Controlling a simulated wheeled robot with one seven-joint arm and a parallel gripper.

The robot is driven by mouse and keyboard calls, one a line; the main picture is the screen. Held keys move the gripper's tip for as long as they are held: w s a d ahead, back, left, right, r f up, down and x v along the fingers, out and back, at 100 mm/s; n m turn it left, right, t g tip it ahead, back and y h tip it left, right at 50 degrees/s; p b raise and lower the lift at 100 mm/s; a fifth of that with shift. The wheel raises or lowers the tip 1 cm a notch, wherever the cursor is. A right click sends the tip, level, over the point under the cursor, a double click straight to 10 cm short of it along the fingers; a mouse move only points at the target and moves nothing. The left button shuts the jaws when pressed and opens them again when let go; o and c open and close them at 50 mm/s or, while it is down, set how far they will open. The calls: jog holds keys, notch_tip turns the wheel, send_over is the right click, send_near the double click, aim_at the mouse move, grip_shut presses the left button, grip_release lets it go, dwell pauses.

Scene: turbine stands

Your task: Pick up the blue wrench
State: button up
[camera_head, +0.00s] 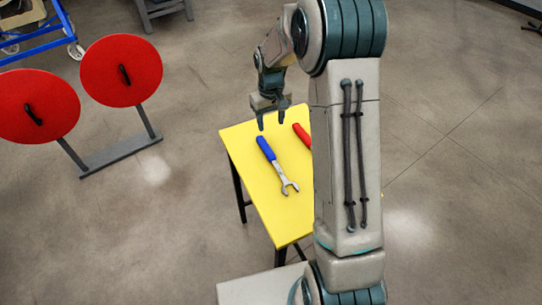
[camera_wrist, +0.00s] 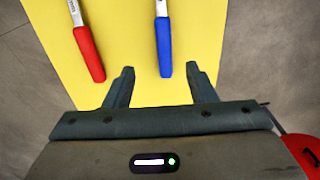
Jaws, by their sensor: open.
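The blue wrench (camera_head: 275,163) lies on the yellow table, with its blue handle toward the back and its metal open jaw toward the front. In the wrist view its blue handle (camera_wrist: 164,47) points down toward the gap between my fingertips, slightly right of its middle. My gripper (camera_head: 272,122) is open and empty at the far end of the table, just beyond the handle's end. In the wrist view my gripper (camera_wrist: 160,72) shows two fingers spread apart. The wrench's metal jaw is outside the wrist view.
A red-handled tool (camera_head: 302,135) lies right of the blue wrench, partly hidden by my arm. The yellow table (camera_head: 240,142) has bare surface left of the wrench. Two red discs (camera_head: 121,70) on a grey stand are at the left. A blue cart (camera_head: 40,42) stands back left.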

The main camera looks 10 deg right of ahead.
send_over(270, 153)
jog(key=f, duration=0.5)
jog(key=w+f, duration=0.1)
jog(key=f, duration=0.2)
jog(key=shift+d+p, duration=0.25)
jog(key=shift+p, duration=0.1)
jog(key=f, duration=0.2)
jog(key=s+f+p, duration=0.1)
jog(key=shift+s+a+f, duration=0.1)
jog(key=shift+a+f, duration=0.1)
jog(key=shift+f, duration=0.9)
jog(key=shift+c, duration=0.3)
jog(key=c, duration=1)
grip_shut()
